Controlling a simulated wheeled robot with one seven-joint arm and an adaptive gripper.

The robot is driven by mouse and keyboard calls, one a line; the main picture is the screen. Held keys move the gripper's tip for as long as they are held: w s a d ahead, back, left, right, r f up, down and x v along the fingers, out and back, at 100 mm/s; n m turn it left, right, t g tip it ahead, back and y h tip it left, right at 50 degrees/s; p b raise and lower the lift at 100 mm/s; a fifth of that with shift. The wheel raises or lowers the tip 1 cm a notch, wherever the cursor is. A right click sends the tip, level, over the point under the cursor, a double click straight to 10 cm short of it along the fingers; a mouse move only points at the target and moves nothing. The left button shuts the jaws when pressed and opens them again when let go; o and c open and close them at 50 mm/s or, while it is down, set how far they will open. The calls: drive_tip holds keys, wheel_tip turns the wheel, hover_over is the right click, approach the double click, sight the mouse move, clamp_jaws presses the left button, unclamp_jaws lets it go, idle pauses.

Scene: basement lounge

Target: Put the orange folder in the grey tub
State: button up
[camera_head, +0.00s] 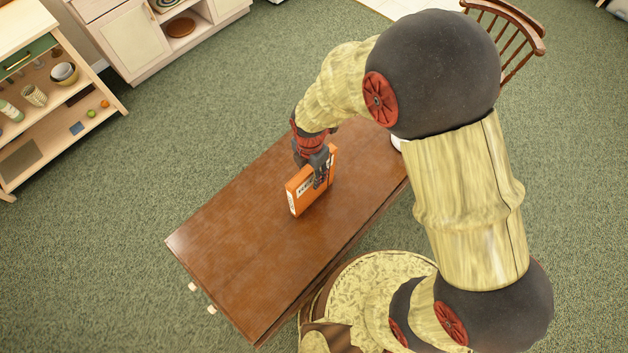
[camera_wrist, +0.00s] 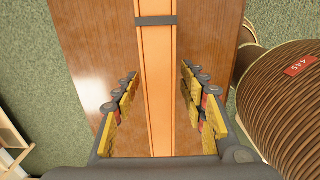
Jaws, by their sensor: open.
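The orange folder (camera_head: 299,196) stands upright on the brown wooden table (camera_head: 240,245), with a white label on its end. My gripper (camera_head: 318,178) is at the folder from above, with its fingers partly hidden by the arm's end. In the wrist view the folder (camera_wrist: 156,75) runs between the two fingers of my gripper (camera_wrist: 160,105), with a gap on each side. The gripper is open and not closed on it. A dark band crosses the folder near the top of that view. I cannot make out a grey tub in either view.
A small white object (camera_head: 396,141) shows partly behind my arm at the table's right edge. A wooden chair (camera_head: 510,35) stands at the top right. A shelf unit (camera_head: 50,120) with bowls and cups is at the left. The table's lower left part is bare.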

drive_tip(key=f, duration=0.5)
drive_tip(key=shift+w+d+f, duration=0.1)
drive_tip(key=shift+w+d, duration=0.1)
drive_tip(key=shift+w, duration=0.05)
drive_tip(key=c, duration=0.3)
drive_tip(key=c, duration=0.8)
